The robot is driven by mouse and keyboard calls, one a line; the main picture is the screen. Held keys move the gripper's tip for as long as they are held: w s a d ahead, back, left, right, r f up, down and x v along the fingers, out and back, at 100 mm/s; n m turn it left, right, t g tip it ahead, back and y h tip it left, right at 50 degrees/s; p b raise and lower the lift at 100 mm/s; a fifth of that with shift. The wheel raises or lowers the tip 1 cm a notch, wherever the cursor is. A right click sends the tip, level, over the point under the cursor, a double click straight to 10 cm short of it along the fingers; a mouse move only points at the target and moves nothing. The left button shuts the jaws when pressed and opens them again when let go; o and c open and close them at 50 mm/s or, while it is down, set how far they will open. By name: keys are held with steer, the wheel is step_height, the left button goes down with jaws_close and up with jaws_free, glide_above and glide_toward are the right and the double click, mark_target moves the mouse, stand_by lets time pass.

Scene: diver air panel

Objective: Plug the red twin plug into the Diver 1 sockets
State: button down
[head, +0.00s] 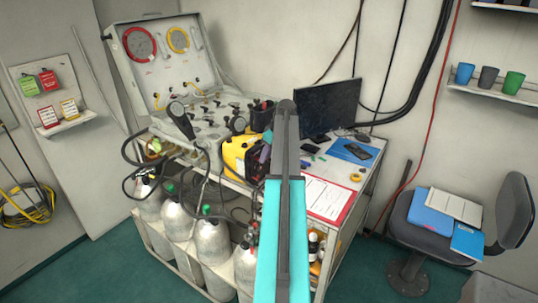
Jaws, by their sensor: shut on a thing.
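The open diver air panel case (163,60) stands at the back left of the bench. I cannot pick out the red twin plug. My cyan and grey arm (284,230) rises through the middle of the view, in front of the bench. My gripper cannot be made out at its far end, so its hold is hidden.
A yellow and black unit (240,155), a monitor (329,107) and a red-edged sheet (328,197) are on the bench. Several grey cylinders (211,240) stand below. A chair (432,225) with folders is at right. Red and green tags (48,80) hang on the left wall.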

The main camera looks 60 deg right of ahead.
steer(key=shift+w, duration=0.1)
steer(key=c, duration=1.4)
jaws_free()
steer(key=shift+o, duration=0.2)
steer(key=shift+r, duration=0.15)
steer(key=b+v, duration=0.4)
steer(key=v, duration=0.9)
steer(key=shift+s+r, duration=0.2)
steer(key=shift+r, duration=0.1)
steer(key=shift+f, duration=0.1)
